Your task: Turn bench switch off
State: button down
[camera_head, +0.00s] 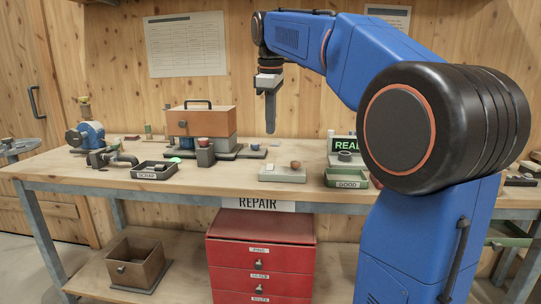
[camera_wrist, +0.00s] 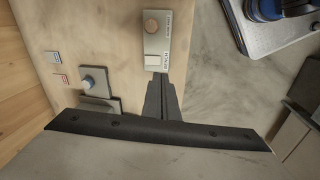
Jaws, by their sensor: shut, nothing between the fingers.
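A pale grey panel (camera_head: 283,174) lies near the front edge of the bench, with a round brown knob (camera_head: 295,164) and a small white block on it. In the wrist view the panel (camera_wrist: 150,48) shows the brown knob (camera_wrist: 151,25), a pale square piece (camera_wrist: 152,60) and small lettering that I cannot read surely. It looks like the bench switch, but its on or off position is not clear. My gripper (camera_head: 270,130) hangs fingers down above and behind the panel, apart from it. Its fingers (camera_wrist: 159,78) are shut and empty.
The bench top (camera_head: 240,180) also holds a wooden-topped box (camera_head: 198,118), a SCRAP tray (camera_head: 155,171), a GOOD tray (camera_head: 346,181) and a green-lettered display (camera_head: 343,145). A blue machine (camera_head: 90,134) stands at the left. Red drawers (camera_head: 262,255) are below. Bare wood surrounds the panel.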

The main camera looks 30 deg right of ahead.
aim_at(270, 166)
jog(key=shift+n, duration=0.7)
jog(key=shift+w+d+r, duration=0.3)
jog(key=shift+w+r, duration=0.05)
jog(key=shift+w, duration=0.3)
jog(key=shift+w+d+r, duration=0.3)
jog(key=shift+w, duration=0.35)
jog(key=shift+w+d+r, duration=0.3)
jog(key=shift+w+r, duration=0.05)
jog(key=shift+w, duration=0.3)
jog(key=shift+f, duration=0.1)
jog(key=f, duration=0.4)
jog(key=w+f, duration=0.1)
jog(key=f, duration=0.4)
jog(key=d+f, duration=0.1)
jog(key=f, duration=0.3)
jog(key=shift+w+f, duration=0.3)
jog(key=shift+f, duration=0.05)
jog(key=shift+w+d+f+g, duration=0.15)
jog(key=shift+f+g, duration=0.1)
jog(key=shift+g, duration=0.25)
jog(key=shift+s+a, duration=0.2)
jog(key=shift+s+a+r, duration=0.3)
jog(key=shift+s, duration=0.2)
